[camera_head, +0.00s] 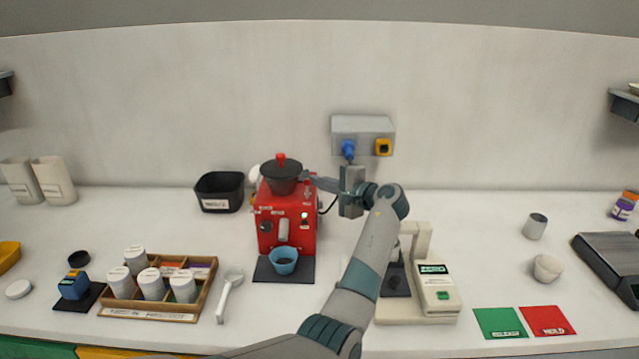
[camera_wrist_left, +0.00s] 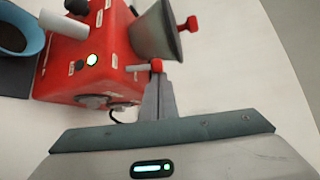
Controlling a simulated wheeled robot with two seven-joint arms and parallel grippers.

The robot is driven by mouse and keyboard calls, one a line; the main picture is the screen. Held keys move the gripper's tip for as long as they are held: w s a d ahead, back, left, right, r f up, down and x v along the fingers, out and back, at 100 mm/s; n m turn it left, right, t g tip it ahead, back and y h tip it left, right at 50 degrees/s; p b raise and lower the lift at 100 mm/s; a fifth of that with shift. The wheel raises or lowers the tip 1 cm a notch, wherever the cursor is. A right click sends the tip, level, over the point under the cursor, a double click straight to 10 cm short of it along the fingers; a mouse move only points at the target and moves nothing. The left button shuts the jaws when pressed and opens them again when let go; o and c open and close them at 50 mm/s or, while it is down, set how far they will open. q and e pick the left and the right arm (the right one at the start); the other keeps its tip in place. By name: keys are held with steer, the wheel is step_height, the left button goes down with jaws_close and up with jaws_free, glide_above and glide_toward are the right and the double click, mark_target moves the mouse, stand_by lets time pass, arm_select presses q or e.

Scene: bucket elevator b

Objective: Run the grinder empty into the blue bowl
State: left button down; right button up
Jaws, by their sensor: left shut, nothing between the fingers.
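The red grinder (camera_head: 268,237) stands at the back of the counter with a dark hopper (camera_head: 281,179) on top, capped by a red knob. A green light (camera_wrist_left: 92,60) glows on its front, beside a black knob. The blue bowl (camera_head: 283,268) sits under the spout on a dark mat and has dark contents; its rim also shows in the left wrist view (camera_wrist_left: 38,42). My left gripper (camera_head: 307,178) is shut and empty at the grinder's upper right. In the left wrist view its fingertips (camera_wrist_left: 157,82) are by a small red-tipped lever (camera_wrist_left: 156,66); contact is unclear.
A wall socket box (camera_head: 362,124) with a blue plug is behind my gripper. A black bin (camera_head: 219,192) stands left of the grinder. A wooden tray (camera_head: 150,313) of white-lidded jars and a white scoop (camera_head: 229,292) lie front left. A cream machine (camera_head: 437,290) stands right of my arm.

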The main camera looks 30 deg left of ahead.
arm_select(q)
steer(key=shift+s+b, duration=0.1)
steer(key=shift+b, duration=0.3)
arm_select(e)
steer(key=shift+f, duration=0.5)
